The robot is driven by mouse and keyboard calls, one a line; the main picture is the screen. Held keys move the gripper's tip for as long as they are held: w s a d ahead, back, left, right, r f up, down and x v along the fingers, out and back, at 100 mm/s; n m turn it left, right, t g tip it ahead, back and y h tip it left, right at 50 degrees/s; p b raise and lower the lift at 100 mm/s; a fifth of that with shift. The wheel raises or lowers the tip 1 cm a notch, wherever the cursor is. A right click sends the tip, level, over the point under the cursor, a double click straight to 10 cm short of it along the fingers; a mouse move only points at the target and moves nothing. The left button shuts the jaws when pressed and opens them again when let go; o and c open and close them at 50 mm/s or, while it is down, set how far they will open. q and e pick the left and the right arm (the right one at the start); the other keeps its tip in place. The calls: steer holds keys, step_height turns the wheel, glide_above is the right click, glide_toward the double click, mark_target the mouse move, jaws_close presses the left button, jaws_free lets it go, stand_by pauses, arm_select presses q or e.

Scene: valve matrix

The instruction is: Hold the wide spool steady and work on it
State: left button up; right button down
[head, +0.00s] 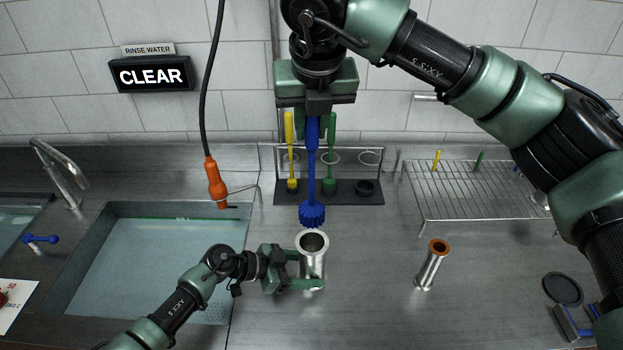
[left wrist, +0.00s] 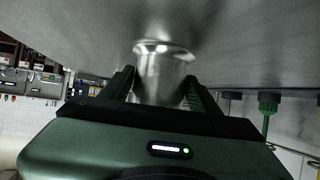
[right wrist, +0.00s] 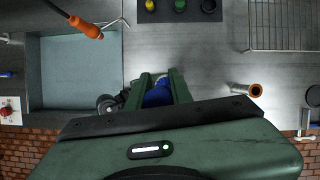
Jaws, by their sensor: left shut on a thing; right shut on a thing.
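The wide spool (head: 313,262) is a shiny steel tube with a flared rim, upright on the steel counter. My left gripper (head: 305,272) is shut on its body from the left. The left wrist view shows the spool (left wrist: 163,65) between the two fingers (left wrist: 160,90). My right gripper (head: 312,112) is shut on the handle of a blue brush (head: 312,160) and holds it upright, bristle head down. The bristle head is just above the spool's open top.
A rack (head: 352,197) behind holds a yellow and a green brush. A narrow spool with an orange rim (head: 432,264) stands to the right. A wire drying rack (head: 470,200) is at the back right. A water-filled sink (head: 150,262) and a hanging orange sprayer (head: 216,183) are at the left. A sign reads CLEAR (head: 151,76).

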stand_by(0.4)
arm_select(q)
steer(key=o, duration=1.1)
steer(key=shift+c, duration=0.2)
steer(key=v, duration=1.2)
steer(key=shift+f, duration=0.1)
steer(key=shift+s, duration=0.1)
